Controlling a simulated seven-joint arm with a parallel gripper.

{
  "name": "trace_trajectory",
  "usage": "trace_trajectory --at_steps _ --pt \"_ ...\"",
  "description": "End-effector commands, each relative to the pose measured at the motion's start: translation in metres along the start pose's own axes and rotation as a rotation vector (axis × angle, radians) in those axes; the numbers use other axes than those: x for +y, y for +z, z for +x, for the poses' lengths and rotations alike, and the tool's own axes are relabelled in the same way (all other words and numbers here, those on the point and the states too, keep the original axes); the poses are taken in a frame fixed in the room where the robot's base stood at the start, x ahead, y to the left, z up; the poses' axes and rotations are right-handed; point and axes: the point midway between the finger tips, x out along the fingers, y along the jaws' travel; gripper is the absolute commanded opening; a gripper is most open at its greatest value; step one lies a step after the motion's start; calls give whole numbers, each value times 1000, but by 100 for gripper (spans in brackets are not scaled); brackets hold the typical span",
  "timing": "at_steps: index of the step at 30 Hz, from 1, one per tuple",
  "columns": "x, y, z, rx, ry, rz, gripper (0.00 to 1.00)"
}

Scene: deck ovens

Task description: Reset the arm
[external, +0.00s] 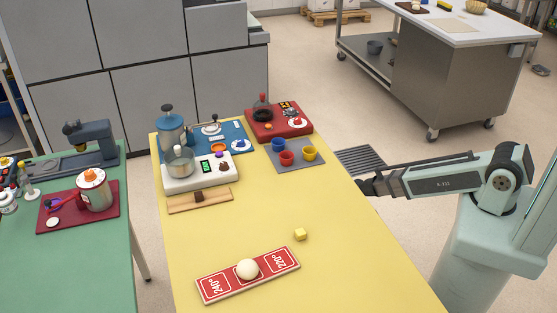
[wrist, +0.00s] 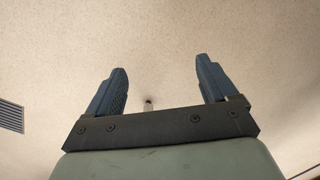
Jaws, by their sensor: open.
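My gripper (wrist: 158,85) shows in the wrist view with its two dark blue fingers wide apart and nothing between them.
A white scale (external: 200,180) with a pot, a grey mat (external: 281,164) with cups and a red tray (external: 270,132) stand farther back. The table's middle is clear.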

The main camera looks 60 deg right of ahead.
Motion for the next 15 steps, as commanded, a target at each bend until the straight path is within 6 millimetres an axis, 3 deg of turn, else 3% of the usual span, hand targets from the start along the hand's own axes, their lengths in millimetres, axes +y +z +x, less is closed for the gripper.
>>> trace_trajectory --at_steps 1,9,15 --pt "-10 26 9 -45 1 -3 86" --pt "-41 141 43 -275 29 -6 86" --pt "-51 211 52 -415 65 -6 86"
